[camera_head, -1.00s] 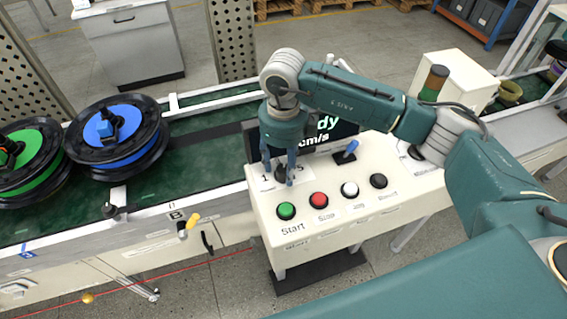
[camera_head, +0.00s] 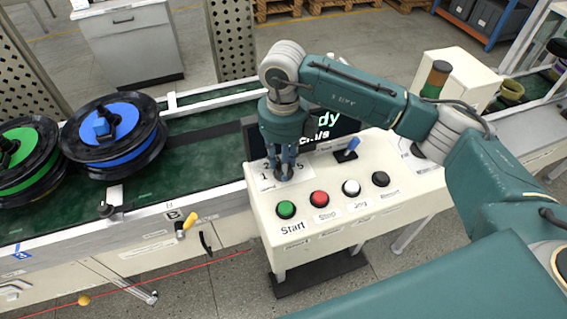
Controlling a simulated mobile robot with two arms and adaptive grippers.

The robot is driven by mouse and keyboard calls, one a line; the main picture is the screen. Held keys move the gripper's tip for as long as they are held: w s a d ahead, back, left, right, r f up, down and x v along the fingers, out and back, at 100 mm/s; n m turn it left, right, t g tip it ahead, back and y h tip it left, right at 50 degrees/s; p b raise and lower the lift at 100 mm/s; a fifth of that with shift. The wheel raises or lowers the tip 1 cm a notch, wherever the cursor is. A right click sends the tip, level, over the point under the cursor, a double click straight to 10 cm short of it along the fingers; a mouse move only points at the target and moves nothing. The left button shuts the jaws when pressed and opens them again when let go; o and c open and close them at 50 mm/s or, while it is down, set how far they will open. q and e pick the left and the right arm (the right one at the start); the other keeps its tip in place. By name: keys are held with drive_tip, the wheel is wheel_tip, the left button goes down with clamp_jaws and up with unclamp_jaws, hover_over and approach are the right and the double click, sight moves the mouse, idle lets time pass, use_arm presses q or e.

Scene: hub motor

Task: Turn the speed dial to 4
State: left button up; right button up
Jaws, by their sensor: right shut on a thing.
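The speed dial (camera_head: 283,176) is a small dark knob on a numbered white plate at the left end of the cream control panel (camera_head: 340,224). The fingers of my right gripper (camera_head: 283,170) point down from above and are shut on the dial. They hide most of the dial, its pointer and part of the scale. A "1" and a "5" show on the plate (camera_head: 259,180); I cannot read the dial's setting. My left gripper is not in view.
Green (camera_head: 286,209), red (camera_head: 319,198), white (camera_head: 351,188) and black (camera_head: 380,179) buttons line the panel's front. A dark display (camera_head: 325,128) is partly hidden behind my arm. Spools lie on the conveyor at left.

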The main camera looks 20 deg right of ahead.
drive_tip(key=o, duration=1.2)
drive_tip(key=shift+w, duration=0.1)
drive_tip(key=shift+c, duration=0.2)
drive_tip(key=shift+r, duration=0.1)
